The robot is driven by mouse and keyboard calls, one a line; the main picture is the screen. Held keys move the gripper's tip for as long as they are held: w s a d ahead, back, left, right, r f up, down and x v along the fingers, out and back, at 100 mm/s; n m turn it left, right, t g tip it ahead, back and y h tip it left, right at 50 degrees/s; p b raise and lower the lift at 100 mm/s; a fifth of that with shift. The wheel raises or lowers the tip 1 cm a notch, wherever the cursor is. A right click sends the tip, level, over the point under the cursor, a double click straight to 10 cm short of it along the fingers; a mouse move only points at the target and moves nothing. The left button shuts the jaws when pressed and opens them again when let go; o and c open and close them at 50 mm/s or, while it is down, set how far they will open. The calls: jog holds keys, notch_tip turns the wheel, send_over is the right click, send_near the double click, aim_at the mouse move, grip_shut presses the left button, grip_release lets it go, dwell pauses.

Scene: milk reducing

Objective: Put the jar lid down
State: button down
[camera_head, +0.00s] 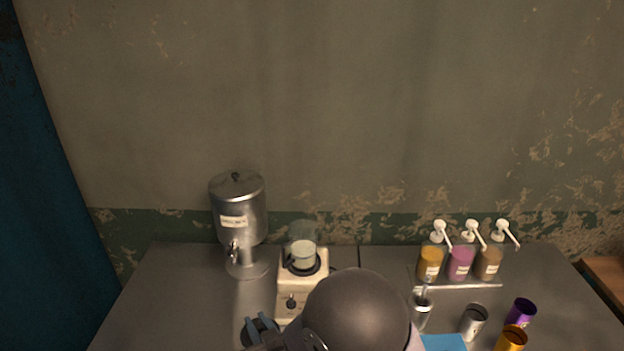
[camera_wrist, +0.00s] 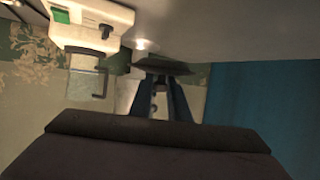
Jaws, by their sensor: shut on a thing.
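My gripper (camera_head: 262,328) shows at the bottom of the head view, in front and to the left of the blender (camera_head: 303,288). In the wrist view my gripper (camera_wrist: 160,72) is shut on the jar lid (camera_wrist: 165,65), a dark flat disc across its fingertips.
A steel dispenser (camera_head: 238,215) stands left of the blender. Several pump bottles (camera_head: 460,262) stand at the back right. Metal cups (camera_head: 473,322), coloured cups (camera_head: 521,312) and a blue mat (camera_head: 444,343) are at the front right. The counter (camera_head: 180,300) is clear at left.

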jog(key=w+d+m+h, duration=0.2)
jog(key=d+m+h, duration=0.3)
jog(key=d, duration=0.4)
jog(key=w+d+m+h, duration=0.2)
jog(key=d+m+h, duration=0.2)
jog(key=d+h, duration=0.3)
jog(key=s+d+f+m+g+h, duration=0.1)
jog(key=s+d+f+m, duration=0.1)
jog(key=d, duration=0.2)
jog(key=s+d+f+m+g+h, duration=0.1)
jog(key=s+d+f+m+h, duration=0.1)
jog(key=s+d, duration=0.1)
jog(key=s+d+f+m+g+h, duration=0.1)
jog(key=s+d+f+m+h, duration=0.1)
jog(key=s+d+m, duration=0.1)
jog(key=shift+s+d+f, duration=0.15)
jog(key=shift+s+d, duration=0.05)
jog(key=shift+d, duration=0.65)
jog(key=shift+s+d+f+g, duration=0.1)
jog(key=shift+s+f+g, duration=0.2)
jog(key=shift+f, duration=0.1)
